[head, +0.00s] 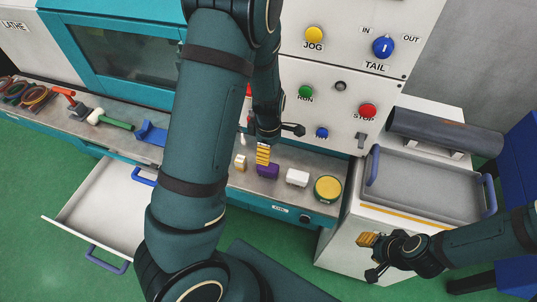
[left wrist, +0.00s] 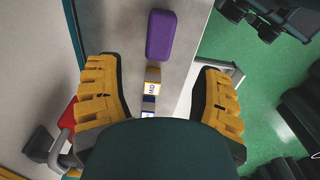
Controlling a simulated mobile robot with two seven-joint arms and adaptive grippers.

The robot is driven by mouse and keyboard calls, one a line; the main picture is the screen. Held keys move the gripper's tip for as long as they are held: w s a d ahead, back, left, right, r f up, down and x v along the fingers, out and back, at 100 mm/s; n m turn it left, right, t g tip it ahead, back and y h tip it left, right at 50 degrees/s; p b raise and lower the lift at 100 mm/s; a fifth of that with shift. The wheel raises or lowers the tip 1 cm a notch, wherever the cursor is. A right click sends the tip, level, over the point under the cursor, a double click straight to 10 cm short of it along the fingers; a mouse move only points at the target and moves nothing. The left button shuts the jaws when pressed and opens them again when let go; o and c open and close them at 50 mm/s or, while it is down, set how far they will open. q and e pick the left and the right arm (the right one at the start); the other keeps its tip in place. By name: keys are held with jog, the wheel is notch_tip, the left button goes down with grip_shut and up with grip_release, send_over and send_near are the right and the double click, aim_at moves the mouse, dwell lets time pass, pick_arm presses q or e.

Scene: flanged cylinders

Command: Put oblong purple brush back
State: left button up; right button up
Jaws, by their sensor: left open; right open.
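The oblong purple brush (head: 267,171) lies on the grey counter, in the row of small things below the machine panel. It also shows in the left wrist view (left wrist: 160,36) as a purple rounded block at the top, beyond my fingertips. My left gripper (head: 263,153) is above the counter just behind the brush in the head view; its yellow fingers are wide apart and hold nothing in the left wrist view. My large left arm hides part of the counter. My right gripper (head: 368,243) is open and empty in front of the right cabinet.
A white block (head: 297,177) and a round yellow-topped container (head: 327,188) lie right of the brush. A small cream block (head: 240,162) is left of it. An open drawer (head: 98,205) juts out at left. A grey tray (head: 430,187) with blue handles tops the right cabinet.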

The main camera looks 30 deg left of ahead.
pick_arm(q)
jog(key=shift+d+r, duration=0.1)
jog(key=shift+r, duration=0.1)
jog(key=s+d+f+m, duration=0.1)
jog(key=d+f+m, duration=0.1)
jog(key=d+m, duration=0.1)
jog(key=s+d+f+m+h, duration=0.1)
jog(key=s+d+f+m, duration=0.1)
jog(key=d+f+m, duration=0.1)
jog(key=s+d+f+m, duration=0.2)
jog(key=d+m, duration=0.1)
jog(key=m, duration=0.2)
jog(key=shift+s+d+f+t+h, duration=0.15)
jog(key=shift+f+t+h, duration=0.2)
jog(key=shift+t+h, duration=0.05)
jog(key=s+d+m+t+h, duration=0.1)
jog(key=s+d+m+h, duration=0.1)
jog(key=d+m, duration=0.5)
jog(key=shift+s+d+f+m, duration=0.25)
jog(key=shift+s+m, duration=0.05)
jog(key=shift+s, duration=0.25)
jog(key=shift+f, duration=0.1)
jog(key=f+b, duration=0.6)
jog(key=shift+s+d+f, duration=0.15)
jog(key=shift+s+f, duration=0.1)
jog(key=shift+f, duration=0.05)
